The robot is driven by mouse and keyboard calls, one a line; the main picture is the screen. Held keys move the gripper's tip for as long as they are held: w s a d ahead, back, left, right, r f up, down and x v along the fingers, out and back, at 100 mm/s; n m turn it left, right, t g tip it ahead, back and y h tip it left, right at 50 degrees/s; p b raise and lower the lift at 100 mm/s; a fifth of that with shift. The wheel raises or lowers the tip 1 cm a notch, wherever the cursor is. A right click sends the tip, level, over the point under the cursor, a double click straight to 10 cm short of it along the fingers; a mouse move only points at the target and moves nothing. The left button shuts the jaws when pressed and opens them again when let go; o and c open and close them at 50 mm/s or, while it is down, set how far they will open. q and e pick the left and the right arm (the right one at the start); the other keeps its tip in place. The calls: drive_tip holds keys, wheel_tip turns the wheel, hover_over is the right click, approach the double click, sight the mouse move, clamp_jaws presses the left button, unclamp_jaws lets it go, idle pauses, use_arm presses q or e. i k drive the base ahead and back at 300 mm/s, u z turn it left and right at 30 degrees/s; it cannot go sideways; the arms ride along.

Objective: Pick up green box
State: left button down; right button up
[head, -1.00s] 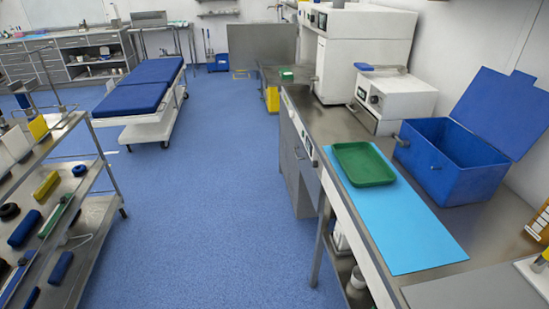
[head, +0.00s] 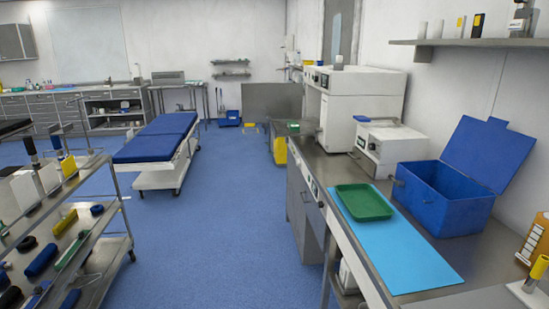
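A small green box (head: 293,127) sits far off, near the far end of the right-hand counter, left of the white machine. It is small in the head view, so its details are hard to make out. A green tray (head: 362,203) lies nearer, on a light blue mat on the same counter, and looks empty. Neither of my grippers shows in the head view.
A steel counter (head: 452,262) runs along the right, with a blue open-lidded bin (head: 440,212) and white machines (head: 360,105). A cart (head: 95,262) with bottles stands left; a blue bed (head: 160,137) stands beyond. Blue floor (head: 215,240) between is clear.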

sight(293, 127)
drive_tip(key=u, duration=0.5)
drive_tip(key=i, duration=3.85)
drive_tip(key=z, duration=0.6)
